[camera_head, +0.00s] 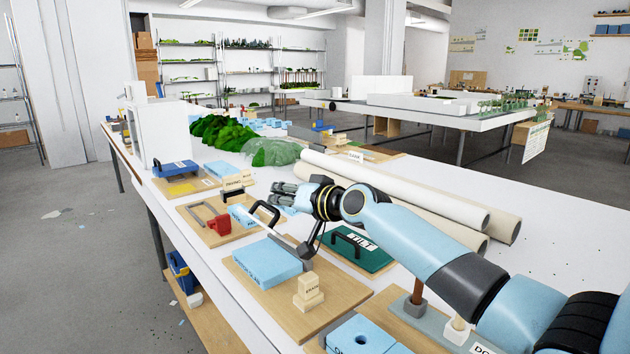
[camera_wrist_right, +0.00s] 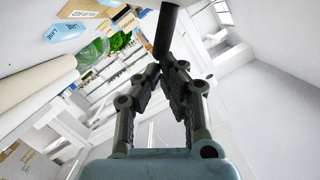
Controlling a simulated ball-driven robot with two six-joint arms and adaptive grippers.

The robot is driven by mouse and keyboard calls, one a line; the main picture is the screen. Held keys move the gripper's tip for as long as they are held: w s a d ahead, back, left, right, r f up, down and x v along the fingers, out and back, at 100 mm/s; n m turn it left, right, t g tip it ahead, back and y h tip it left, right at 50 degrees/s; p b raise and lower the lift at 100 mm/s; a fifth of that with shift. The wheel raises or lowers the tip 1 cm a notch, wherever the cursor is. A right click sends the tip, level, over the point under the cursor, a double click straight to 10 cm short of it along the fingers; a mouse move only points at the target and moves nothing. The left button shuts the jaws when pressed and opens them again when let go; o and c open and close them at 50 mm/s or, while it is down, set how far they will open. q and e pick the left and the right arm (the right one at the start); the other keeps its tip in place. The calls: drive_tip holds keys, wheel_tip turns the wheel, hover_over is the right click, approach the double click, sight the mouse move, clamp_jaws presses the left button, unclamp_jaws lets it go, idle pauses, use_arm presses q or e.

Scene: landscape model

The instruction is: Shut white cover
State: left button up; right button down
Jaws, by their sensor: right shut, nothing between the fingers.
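A white box-like housing (camera_head: 172,130) stands upright at the far left end of the white table. It is the only white piece I see that may carry the cover; I cannot tell how its cover stands. My right gripper (camera_head: 278,192) reaches in from the lower right over the middle of the table, well apart from the housing. Its fingers are shut and empty. In the right wrist view the fingertips (camera_wrist_right: 162,68) come together beside a dark bar (camera_wrist_right: 166,32). My left gripper is not in view.
Below my right gripper lie a blue block (camera_head: 268,262) on a wooden board, a green board (camera_head: 366,255) with a black handle, and a red piece (camera_head: 220,224). Long pale rolls (camera_head: 400,187) lie behind my arm. Green model hills (camera_head: 220,133) stand farther back.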

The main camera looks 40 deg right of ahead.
drive_tip(key=a+f+n, duration=0.1)
drive_tip(key=a, duration=0.1)
drive_tip(key=a+f+n+h, duration=0.1)
drive_tip(key=a+f+n, duration=0.1)
drive_tip(key=a+f+n+h, duration=0.1)
drive_tip(key=a+n, duration=0.1)
drive_tip(key=a, duration=0.1)
drive_tip(key=shift+s+f+p, duration=0.3)
drive_tip(key=shift+a+f+n, duration=0.3)
drive_tip(key=shift+n, duration=0.2)
drive_tip(key=shift+a+f, duration=0.45)
drive_tip(key=shift+f, duration=0.2)
